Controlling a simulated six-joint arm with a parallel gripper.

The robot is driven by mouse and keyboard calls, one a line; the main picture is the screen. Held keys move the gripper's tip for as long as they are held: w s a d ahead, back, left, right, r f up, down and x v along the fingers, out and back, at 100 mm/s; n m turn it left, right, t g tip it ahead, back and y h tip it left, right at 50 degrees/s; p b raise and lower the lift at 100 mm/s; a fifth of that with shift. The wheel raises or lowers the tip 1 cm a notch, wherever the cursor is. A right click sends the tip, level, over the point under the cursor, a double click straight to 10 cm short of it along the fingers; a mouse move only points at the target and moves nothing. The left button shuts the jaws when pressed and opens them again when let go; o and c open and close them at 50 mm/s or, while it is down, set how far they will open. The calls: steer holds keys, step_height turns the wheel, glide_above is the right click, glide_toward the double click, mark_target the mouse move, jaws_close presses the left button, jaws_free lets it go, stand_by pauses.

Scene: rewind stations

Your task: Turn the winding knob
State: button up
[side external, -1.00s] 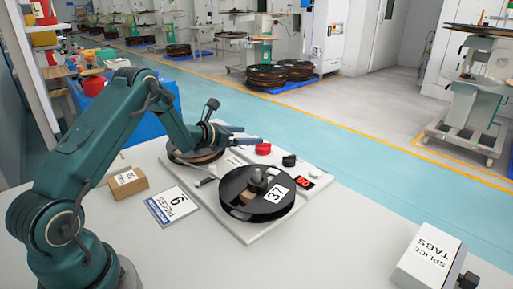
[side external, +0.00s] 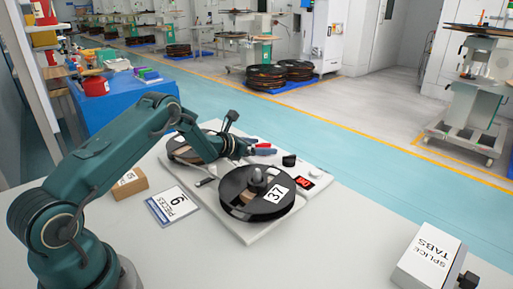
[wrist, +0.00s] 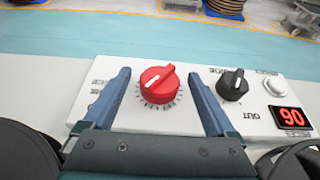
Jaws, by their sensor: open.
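A red knob (wrist: 160,83) with a white pointer mark and a ring of tick marks stands on the pale panel (wrist: 196,122). In the wrist view my gripper (wrist: 160,76) is open, with one blue finger on each side of the red knob and a gap to each. In the side view my gripper (side external: 262,147) is low at the panel's far edge, and its fingers partly hide the red knob (side external: 263,145). A black knob (wrist: 232,85) stands right of the right finger. The panel lettering is too partial to read fully.
A red display (wrist: 292,118) reads 90, below a white button (wrist: 274,87). A splice tabs box (side external: 430,258) stands at right.

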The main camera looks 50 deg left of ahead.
mark_target(260, 145)
steer(key=c, duration=1.4)
steer(key=shift+a, duration=0.1)
steer(key=shift+m+h, duration=0.7)
steer(key=shift+h, duration=0.1)
steer(key=o, duration=1.4)
steer(key=shift+v, duration=2.6)
